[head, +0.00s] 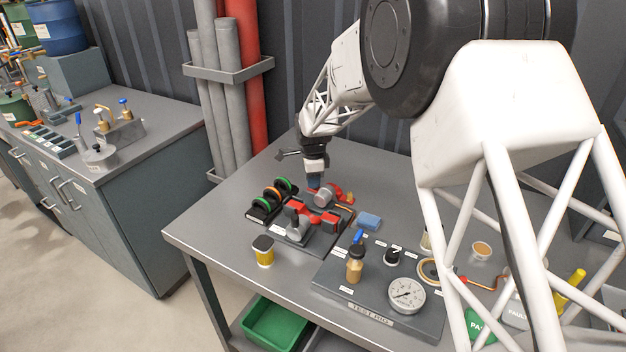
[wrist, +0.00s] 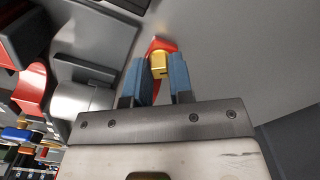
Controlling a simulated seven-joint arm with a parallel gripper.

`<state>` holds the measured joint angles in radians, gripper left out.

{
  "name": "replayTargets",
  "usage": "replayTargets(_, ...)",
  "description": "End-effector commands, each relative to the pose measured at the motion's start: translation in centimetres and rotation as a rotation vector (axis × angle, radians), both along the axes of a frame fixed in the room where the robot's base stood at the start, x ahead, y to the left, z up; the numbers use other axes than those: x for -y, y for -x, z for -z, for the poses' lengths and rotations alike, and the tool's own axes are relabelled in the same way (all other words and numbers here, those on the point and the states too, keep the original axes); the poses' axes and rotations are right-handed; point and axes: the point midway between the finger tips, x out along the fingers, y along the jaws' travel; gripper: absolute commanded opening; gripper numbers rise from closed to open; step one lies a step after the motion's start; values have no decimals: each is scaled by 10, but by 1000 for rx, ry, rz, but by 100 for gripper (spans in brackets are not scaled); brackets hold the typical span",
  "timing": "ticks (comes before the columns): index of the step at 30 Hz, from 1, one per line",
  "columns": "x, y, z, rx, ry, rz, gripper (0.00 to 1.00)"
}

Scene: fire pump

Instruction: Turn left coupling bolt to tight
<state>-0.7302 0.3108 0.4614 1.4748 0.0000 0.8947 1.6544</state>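In the wrist view a brass bolt (wrist: 159,62) with a red part (wrist: 160,44) behind it sits between the fingertips of my gripper (wrist: 158,72). The blue fingers stand a small gap apart, one on each side of the bolt. I cannot tell whether both touch it. In the head view my gripper (head: 314,186) points down just left of the grey coupling cylinder (head: 325,196), and the bolt there is mostly hidden by the fingers. A red and yellow part (head: 349,198) shows at the right of the cylinder.
Red and grey pump parts (head: 298,222) and ringed black parts (head: 268,204) stand close in front. The tabletop (head: 215,225) at left is clear.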

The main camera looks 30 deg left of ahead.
Motion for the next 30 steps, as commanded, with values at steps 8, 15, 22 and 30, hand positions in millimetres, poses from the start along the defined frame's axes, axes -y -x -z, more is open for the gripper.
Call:
replayTargets(8, 0, 0, 0, 0, 0, 0, 42)
replayTargets(15, 0, 0, -3, 1, -1, 0, 42)
replayTargets(22, 0, 0, -20, 2, -1, 0, 42)
replayTargets(30, 0, 0, -50, 1, -1, 0, 42)
